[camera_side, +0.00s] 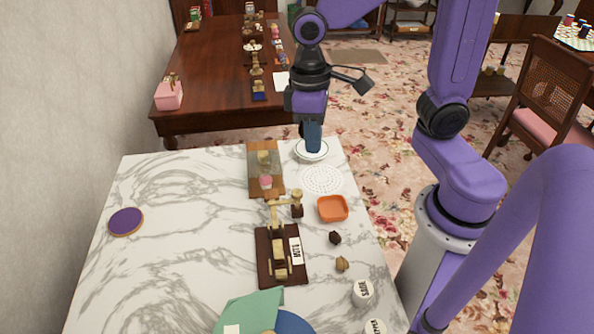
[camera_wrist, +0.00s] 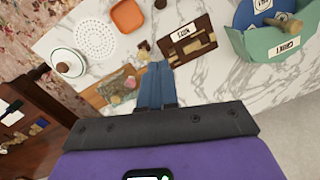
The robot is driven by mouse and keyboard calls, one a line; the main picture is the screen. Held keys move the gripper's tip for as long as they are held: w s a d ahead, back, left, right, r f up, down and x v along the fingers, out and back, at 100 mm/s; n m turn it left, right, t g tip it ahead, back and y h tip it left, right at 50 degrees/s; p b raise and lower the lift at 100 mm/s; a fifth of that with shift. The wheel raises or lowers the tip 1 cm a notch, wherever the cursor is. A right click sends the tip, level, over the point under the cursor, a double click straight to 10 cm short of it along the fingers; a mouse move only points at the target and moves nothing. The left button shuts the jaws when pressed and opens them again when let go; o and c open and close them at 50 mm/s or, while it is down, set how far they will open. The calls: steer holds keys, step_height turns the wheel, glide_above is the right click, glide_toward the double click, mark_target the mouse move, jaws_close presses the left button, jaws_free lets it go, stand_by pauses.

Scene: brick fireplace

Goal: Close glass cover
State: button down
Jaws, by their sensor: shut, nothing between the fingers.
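A flat wooden case or board (camera_side: 252,188) lies on the marble table, with a see-through, glass-like surface and small yellowish and pink items showing on or under it. In the wrist view, the wooden case (camera_wrist: 96,97) lies just left of my fingers, partly hidden by them. I cannot tell whether its glass cover is a separate hinged part or how it is tilted. My gripper (camera_side: 313,143) points down with its blue fingers together and empty. It is in front of the white dish, right of the case. In the wrist view, my gripper (camera_wrist: 158,72) shows its fingers side by side.
The white round dish (camera_side: 301,154), dotted white mat (camera_side: 321,180) and orange tray (camera_side: 332,208) lie along the right side. A dark wooden stand (camera_side: 265,270), brass-coloured piece (camera_side: 286,202) and green container (camera_side: 250,308) are nearer. The left marble is mostly clear around a purple disc (camera_side: 126,221).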

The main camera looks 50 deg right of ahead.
steer(key=s+d+n+t, duration=0.1)
steer(key=s+d+n, duration=0.2)
steer(key=s+n, duration=0.3)
steer(key=s, duration=0.5)
steer(key=shift+f+n, duration=0.3)
steer(key=shift+f, duration=0.05)
steer(key=c, duration=1.6)
jaws_free()
steer(key=shift+s, duration=0.2)
steer(key=shift+c, duration=0.2)
steer(key=o, duration=0.8)
steer(key=w, duration=0.2)
steer(key=w+a+m, duration=0.1)
steer(key=w, duration=0.1)
steer(key=w+a+r+m, duration=0.1)
steer(key=w, duration=0.2)
steer(key=shift+a, duration=0.1)
steer(key=m, duration=1)
glide_above(264, 154)
step_height(264, 154, down, 17)
steer(key=shift+f, duration=0.15)
